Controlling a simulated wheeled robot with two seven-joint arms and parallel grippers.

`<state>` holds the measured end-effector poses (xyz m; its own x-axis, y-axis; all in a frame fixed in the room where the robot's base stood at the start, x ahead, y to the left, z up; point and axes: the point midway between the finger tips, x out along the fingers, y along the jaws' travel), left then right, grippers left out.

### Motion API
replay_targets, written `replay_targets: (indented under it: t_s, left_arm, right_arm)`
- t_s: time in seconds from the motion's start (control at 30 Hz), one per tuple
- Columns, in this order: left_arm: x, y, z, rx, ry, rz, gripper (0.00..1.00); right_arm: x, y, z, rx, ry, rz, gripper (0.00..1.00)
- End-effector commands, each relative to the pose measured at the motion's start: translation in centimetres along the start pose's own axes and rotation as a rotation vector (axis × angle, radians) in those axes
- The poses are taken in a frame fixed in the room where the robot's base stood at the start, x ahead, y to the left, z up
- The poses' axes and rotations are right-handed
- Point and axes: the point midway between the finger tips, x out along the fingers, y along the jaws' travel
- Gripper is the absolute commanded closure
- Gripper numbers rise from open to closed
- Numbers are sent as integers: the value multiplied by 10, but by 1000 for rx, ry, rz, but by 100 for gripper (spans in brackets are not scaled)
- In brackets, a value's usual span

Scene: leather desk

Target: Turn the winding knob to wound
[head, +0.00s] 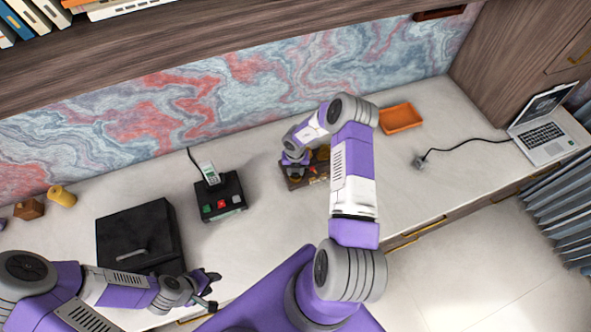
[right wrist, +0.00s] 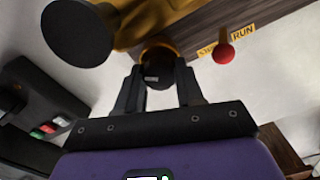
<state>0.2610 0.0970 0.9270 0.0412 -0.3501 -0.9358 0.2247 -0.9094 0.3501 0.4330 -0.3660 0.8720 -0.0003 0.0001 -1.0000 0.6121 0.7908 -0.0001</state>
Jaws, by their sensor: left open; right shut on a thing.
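The winding device is a dark wooden board (head: 294,185) with brass parts, mostly hidden under my right arm in the head view. In the right wrist view its wood (right wrist: 192,38) fills the upper part. A black winding knob (right wrist: 153,66) on a brass collar sits between the fingers of my right gripper (right wrist: 160,82), which is shut on it. A small marking on the knob is too small to read. A red ball lever (right wrist: 223,53) stands beside yellow labels, one reading RUN. My left gripper (head: 211,289) is open and empty near the desk's front edge.
A black box with red and green buttons (head: 221,197) stands left of the device. A black case (head: 138,236) lies further left. An orange tray (head: 400,117) and a laptop (head: 543,135) are to the right. A large black disc (right wrist: 77,33) shows close to the knob.

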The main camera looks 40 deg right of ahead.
Motion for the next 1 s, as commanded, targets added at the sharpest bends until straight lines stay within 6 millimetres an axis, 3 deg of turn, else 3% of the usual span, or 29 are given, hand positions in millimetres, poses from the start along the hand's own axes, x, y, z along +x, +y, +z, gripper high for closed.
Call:
replay_targets:
  t_s: [1.0]
  left_arm:
    - [14, -5, -1, 0, 0, 0, 57]
  right_arm:
    - [0, 0, 1, 964, -2, 1, 94]
